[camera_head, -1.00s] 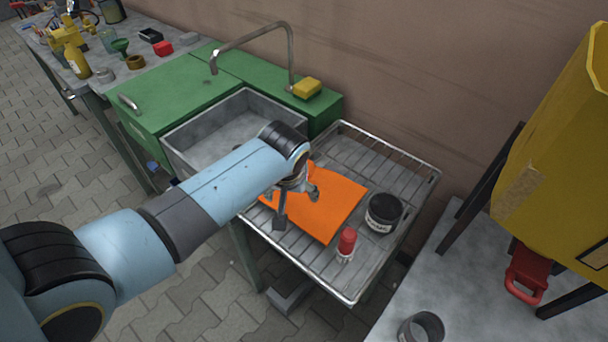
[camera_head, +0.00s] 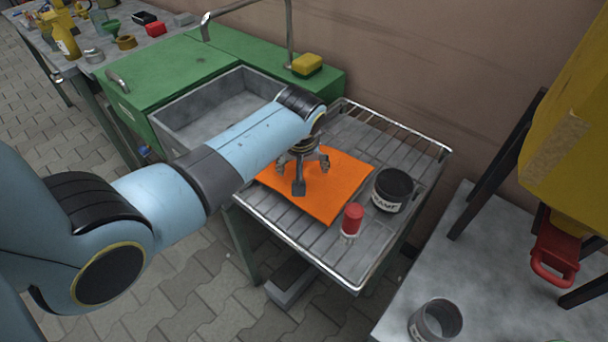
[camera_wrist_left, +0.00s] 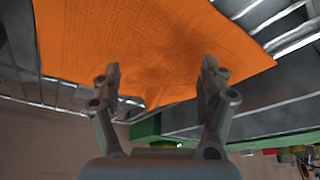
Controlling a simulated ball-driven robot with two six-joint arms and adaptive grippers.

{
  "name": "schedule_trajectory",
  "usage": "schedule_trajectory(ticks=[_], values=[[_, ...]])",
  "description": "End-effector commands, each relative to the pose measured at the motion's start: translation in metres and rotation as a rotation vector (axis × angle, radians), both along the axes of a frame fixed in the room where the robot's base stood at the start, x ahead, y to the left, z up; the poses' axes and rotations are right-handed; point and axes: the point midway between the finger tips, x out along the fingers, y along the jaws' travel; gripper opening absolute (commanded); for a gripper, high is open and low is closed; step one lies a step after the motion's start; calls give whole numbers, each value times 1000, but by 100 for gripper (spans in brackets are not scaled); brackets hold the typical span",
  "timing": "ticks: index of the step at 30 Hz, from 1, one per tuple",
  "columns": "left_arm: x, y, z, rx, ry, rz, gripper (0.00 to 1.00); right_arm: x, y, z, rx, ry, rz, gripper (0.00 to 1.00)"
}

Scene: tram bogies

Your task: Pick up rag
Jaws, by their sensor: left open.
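The orange rag (camera_head: 338,192) lies flat on the wire drying rack beside the sink. My left gripper (camera_head: 312,180) is over the rag, near its upper left part, with its fingers pointing down. In the left wrist view the rag (camera_wrist_left: 150,45) fills the upper middle. There the two fingers of my left gripper (camera_wrist_left: 158,85) are spread apart at the rag's near edge, with nothing held between them. I cannot tell whether the fingertips touch the cloth. My right gripper is not in view.
A red-capped small container (camera_head: 352,219) and a dark jar (camera_head: 392,190) stand on the rack (camera_head: 300,246) right of the rag. The grey sink (camera_head: 185,118) and a yellow sponge (camera_head: 307,64) are behind. A metal cup (camera_head: 436,320) stands on the right table.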

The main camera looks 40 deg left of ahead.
Motion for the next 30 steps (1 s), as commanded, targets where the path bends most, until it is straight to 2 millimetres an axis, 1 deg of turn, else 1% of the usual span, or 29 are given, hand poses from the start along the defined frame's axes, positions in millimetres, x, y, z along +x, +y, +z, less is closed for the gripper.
schedule_trajectory(ticks=[1, 4, 14, 30], values=[[2, 1, -7, 1, -1, 0, 77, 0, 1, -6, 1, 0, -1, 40], [5, 2, -12, -1, -2, 1, 77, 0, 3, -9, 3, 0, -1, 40], [5, 2, -13, -1, 1, 1, 77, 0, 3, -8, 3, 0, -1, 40], [3, 1, -15, -3, 3, 1, 41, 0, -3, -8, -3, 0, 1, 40]])
